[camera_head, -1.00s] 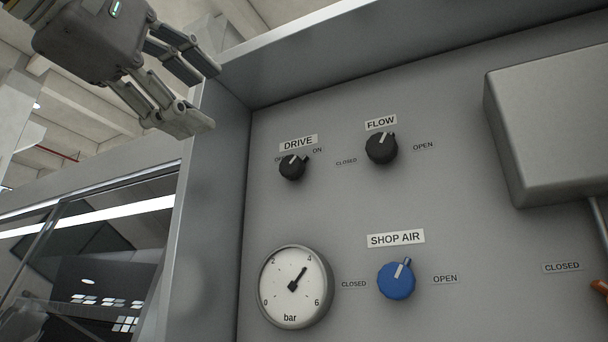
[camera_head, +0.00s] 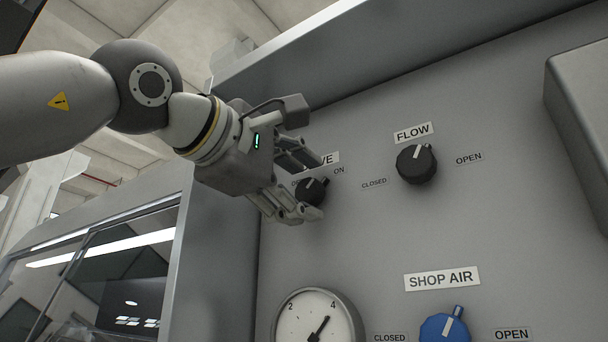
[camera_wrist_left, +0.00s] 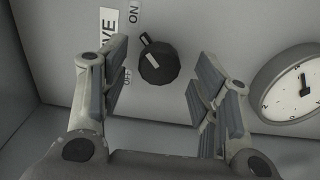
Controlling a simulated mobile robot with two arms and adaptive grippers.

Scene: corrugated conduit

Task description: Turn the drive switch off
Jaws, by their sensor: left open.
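The drive switch (camera_head: 312,190) is a black knob with a pale pointer line, under a partly covered DRIVE label (camera_head: 330,159). Its pointer leans up and right, toward ON. My left gripper (camera_head: 315,187) is at the knob, its fingers open on either side of it. In the left wrist view the knob (camera_wrist_left: 158,63) lies between the two open fingers (camera_wrist_left: 158,90), with a gap on both sides. The pointer is on the ON label side there, and the OFF label (camera_wrist_left: 127,76) is beside the left finger. My right gripper is not in view.
The black FLOW knob (camera_head: 417,164) is to the right of the drive switch. The pressure gauge (camera_head: 316,322) and the blue SHOP AIR knob (camera_head: 445,328) are below. A grey box (camera_head: 585,110) juts out at the right. The cabinet's side wall (camera_head: 222,225) stands close on the left.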

